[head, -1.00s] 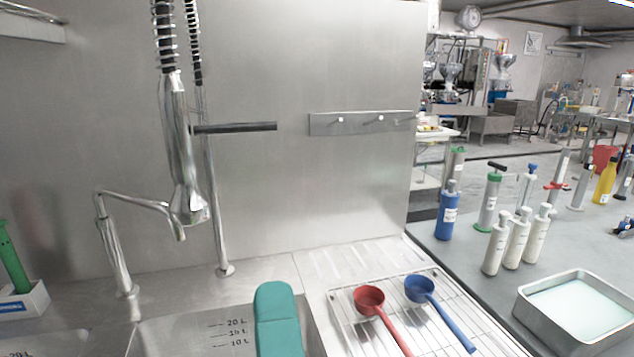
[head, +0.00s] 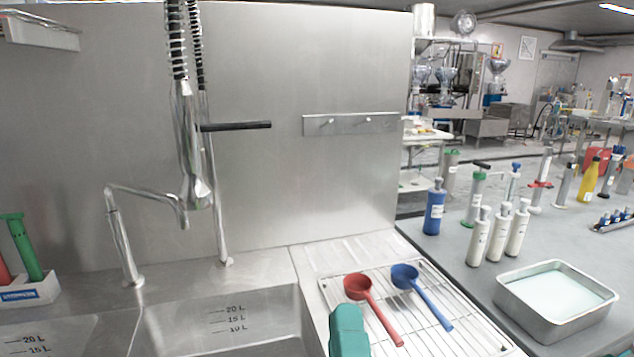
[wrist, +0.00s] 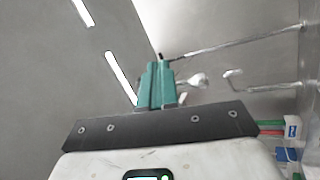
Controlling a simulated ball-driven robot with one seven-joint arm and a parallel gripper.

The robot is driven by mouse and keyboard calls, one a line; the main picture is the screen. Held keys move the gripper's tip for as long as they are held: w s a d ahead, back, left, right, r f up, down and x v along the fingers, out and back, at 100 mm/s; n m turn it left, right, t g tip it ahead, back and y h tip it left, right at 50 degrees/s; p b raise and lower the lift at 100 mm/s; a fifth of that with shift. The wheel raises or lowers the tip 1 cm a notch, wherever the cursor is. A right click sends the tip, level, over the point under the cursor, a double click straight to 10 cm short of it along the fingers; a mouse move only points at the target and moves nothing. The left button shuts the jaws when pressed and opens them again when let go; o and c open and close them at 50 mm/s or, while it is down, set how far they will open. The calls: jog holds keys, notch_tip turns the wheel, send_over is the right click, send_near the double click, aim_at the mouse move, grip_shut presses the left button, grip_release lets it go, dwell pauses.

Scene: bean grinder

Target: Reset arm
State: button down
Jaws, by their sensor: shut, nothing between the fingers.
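My gripper (wrist: 157,85) shows in the wrist view as teal fingers close together above a dark plate with screws. It is shut with nothing between the fingers. Beyond it the wrist view shows ceiling lights and grey walls, so it points upward or outward, clear of any object. In the head view a teal part of my arm (head: 348,332) shows at the bottom edge, over the front left of the wire rack (head: 440,318). The rest of the arm is out of the head view.
A red ladle (head: 358,287) and a blue ladle (head: 405,274) lie on the rack. The sink (head: 250,335) and tall tap (head: 190,150) are at left. White and blue cylinders and a metal tray (head: 555,295) stand on the right counter.

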jog(key=d+f+m+g+h+p, duration=0.1)
jog(key=d+f+m+g+h, duration=0.35)
jog(key=d+f, duration=0.7)
jog(key=d+f+m+g+h, duration=0.1)
jog(key=d+f+m+g, duration=0.55)
jog(key=f, duration=0.75)
jog(key=s+d+f+m+g+y, duration=0.2)
jog(key=s+f+g, duration=0.3)
jog(key=s, duration=0.5)
jog(key=s+d+f+m+g+y, duration=0.2)
jog(key=s+d+f+g, duration=0.2)
jog(key=s+f, duration=0.5)
jog(key=shift+s+d+f+g+p, duration=0.25)
jog(key=shift+s+f+g+p, duration=0.1)
jog(key=shift+f+g, duration=0.25)
